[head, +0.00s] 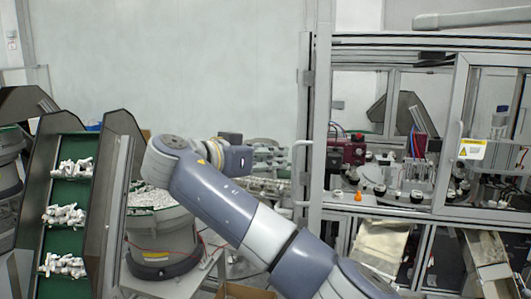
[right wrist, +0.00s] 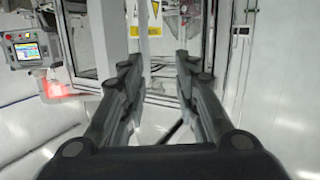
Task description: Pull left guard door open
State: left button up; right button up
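The guarded cell stands at the right of the head view. Its left guard door (head: 318,130) appears as a grey framed panel seen nearly edge-on, with a light bar handle (head: 300,172) on its left side. The opening to its right looks uncovered. My right arm reaches in from the bottom, and my right gripper (head: 270,157) is left of the door, near the handle. In the right wrist view, my right gripper (right wrist: 160,68) has its fingers apart, with nothing held between them. A pale post with yellow labels (right wrist: 148,30) shows beyond the fingertips. My left gripper is not in view.
The right guard door (head: 472,150) has a warning label and looks closed. At left stand a green conveyor (head: 68,215) with white parts and a round feeder bowl (head: 158,200). A control panel (right wrist: 27,50) shows at left in the right wrist view.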

jog(key=shift+s+a, duration=0.2)
jog(key=shift+a, duration=0.25)
